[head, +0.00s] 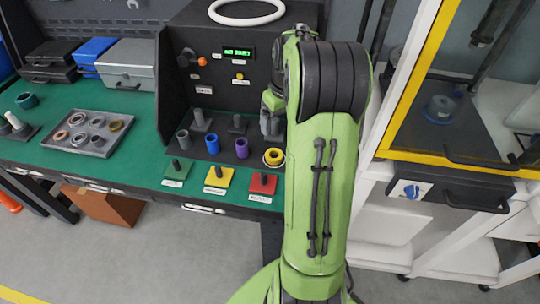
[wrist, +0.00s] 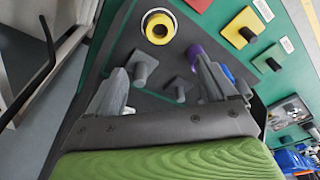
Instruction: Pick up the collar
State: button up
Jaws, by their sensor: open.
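Several short ring-shaped collars stand in a row on the dark base of the test bench, and the frames do not show which one the task means. In the head view they are a grey collar (head: 184,140), a blue collar (head: 212,144), a purple collar (head: 242,148) and a yellow collar (head: 266,157) with a dark centre. The yellow collar (wrist: 149,28) and purple collar (wrist: 195,52) also show in the wrist view. The blue one is mostly hidden behind a finger.
Grey posts (head: 199,120) rise behind the collars. Green (head: 174,184), yellow (head: 216,190) and red (head: 262,194) plates with pegs line the front. A black panel (head: 232,92) stands behind. A tray (head: 75,145) of rings lies left; a yellow-framed cabinet (head: 385,130) stands right.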

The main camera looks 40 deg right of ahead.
jog(key=b, duration=0.3)
send_over(275, 151)
jog(key=s+a, duration=0.2)
jog(key=f, duration=1)
jog(key=shift+d, duration=0.2)
jog(key=f, duration=0.1)
jog(key=f+b, duration=0.1)
jog(key=f, duration=0.3)
jog(key=shift+w+d+b, duration=0.15)
jog(key=shift+w+b, duration=0.15)
jog(key=shift+w, duration=0.1)
